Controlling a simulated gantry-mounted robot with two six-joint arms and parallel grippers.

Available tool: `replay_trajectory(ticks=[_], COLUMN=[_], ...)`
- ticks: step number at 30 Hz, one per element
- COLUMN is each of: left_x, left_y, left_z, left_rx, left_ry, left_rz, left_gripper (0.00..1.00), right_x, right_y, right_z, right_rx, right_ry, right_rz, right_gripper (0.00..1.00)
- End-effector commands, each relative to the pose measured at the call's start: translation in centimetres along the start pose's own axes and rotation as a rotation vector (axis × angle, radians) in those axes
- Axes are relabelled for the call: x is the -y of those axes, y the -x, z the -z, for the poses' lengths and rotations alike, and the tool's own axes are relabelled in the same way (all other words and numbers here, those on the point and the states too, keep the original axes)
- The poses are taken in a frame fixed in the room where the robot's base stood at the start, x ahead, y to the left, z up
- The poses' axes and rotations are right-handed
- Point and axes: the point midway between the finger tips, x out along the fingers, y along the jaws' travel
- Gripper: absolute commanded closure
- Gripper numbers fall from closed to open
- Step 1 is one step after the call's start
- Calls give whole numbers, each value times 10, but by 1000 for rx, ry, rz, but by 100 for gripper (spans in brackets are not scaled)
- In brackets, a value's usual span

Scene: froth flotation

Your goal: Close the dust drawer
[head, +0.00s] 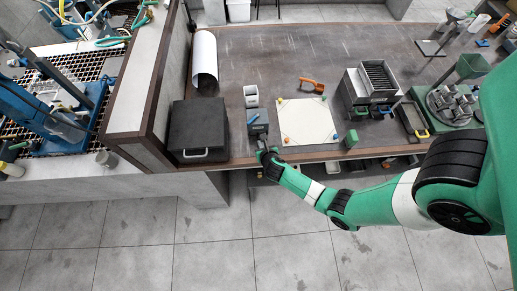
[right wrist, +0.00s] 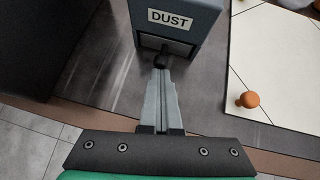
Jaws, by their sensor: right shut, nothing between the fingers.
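The dust box (right wrist: 190,18) is a blue-grey block with a white DUST label at the top of the right wrist view. Below the label is its drawer front (right wrist: 173,47), with a dark knob (right wrist: 160,62). How far the drawer stands out is hard to tell. In the head view the dust box (head: 257,117) is small, left of the white mat. My right gripper (right wrist: 161,72) is shut and empty, its tips at the knob; whether they touch it I cannot tell. In the head view the right gripper (head: 267,153) is at the table's front edge. My left gripper is not in view.
A black case (head: 198,127) stands left of the dust box, and a white mat (head: 307,120) with corner pegs lies to its right. An orange peg (right wrist: 248,99) is on the mat's near corner. A white cup (head: 251,96) stands behind the box.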

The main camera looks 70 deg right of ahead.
Motion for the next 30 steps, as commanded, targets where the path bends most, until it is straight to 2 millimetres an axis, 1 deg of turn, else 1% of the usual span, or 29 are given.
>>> replay_trajectory(ticks=[7, 11, 14, 18, 22, 24, 27, 30], left_x=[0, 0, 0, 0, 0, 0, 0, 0], left_y=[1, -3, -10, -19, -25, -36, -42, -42], left_z=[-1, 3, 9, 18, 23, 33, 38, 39], left_rx=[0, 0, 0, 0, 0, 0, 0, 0], left_ry=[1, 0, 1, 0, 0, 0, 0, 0], left_rz=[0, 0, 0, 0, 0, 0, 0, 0], left_gripper=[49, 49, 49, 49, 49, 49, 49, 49], right_x=[-1, -1, -2, -2, -3, -3, -3, -2], right_y=[0, 9, 27, 62, 92, 107, 116, 119], right_z=[-2, -2, -3, -2, 0, -3, 0, 2], right_rx=[5, 4, 4, 2, 0, -2, -3, -1], right_ry=[-1, 0, 2, 4, 4, 6, 3, 1], right_rz=[-1, -1, -3, -6, -7, -5, -4, -4], right_gripper=[100, 100, 100, 100, 100, 100, 100, 100])
